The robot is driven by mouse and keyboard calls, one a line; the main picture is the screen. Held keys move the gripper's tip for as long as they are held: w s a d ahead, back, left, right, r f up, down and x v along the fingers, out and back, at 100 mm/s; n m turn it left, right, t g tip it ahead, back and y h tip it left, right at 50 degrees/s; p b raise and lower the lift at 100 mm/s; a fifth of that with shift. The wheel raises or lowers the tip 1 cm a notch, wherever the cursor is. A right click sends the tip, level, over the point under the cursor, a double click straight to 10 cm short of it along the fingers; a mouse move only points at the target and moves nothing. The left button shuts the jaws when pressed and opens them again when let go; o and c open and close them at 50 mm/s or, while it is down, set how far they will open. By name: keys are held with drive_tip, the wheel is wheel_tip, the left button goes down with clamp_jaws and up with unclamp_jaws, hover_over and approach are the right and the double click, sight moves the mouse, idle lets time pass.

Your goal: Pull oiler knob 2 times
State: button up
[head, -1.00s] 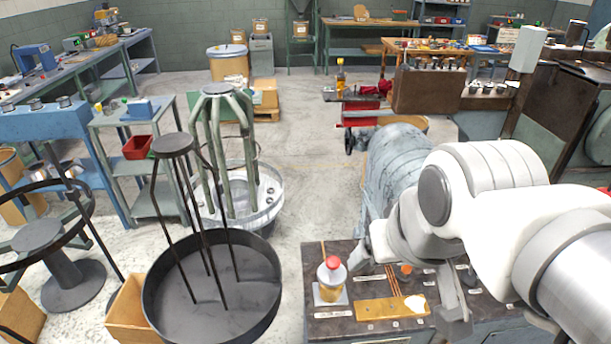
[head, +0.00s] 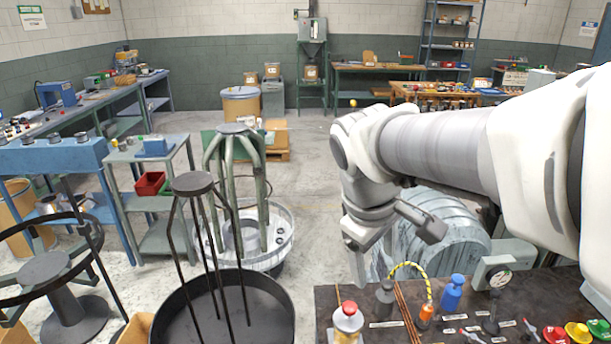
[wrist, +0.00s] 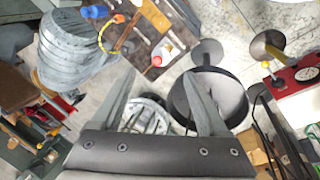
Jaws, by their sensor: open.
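The oiler (head: 346,335) stands at the front left corner of the dark bench panel and is cut off by the lower edge of the head view. Its round red knob (head: 348,307) sits on top. In the wrist view the knob (wrist: 157,60) shows between and just beyond my fingertips. My gripper (head: 398,258) is open and empty, with its fingers apart. In the head view it hangs above and behind the panel, up and right of the knob, not touching it. Nothing hides the knob.
A black round basin (head: 280,300) with a stool-like frame stands left.

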drive_tip(key=w+a+f+n+g+h, duration=0.1)
drive_tip(key=w+a+f+n, duration=0.2)
drive_tip(key=w+f+n, duration=0.35)
drive_tip(key=n+g+h+b, duration=0.1)
drive_tip(key=n+g, duration=0.1)
drive_tip(key=n, duration=0.2)
approach(350, 305)
drive_tip(key=x, duration=0.8)
drive_tip(key=shift+s+f, duration=0.1)
drive_tip(key=shift+f, duration=0.2)
clamp_jaws()
idle(0.6)
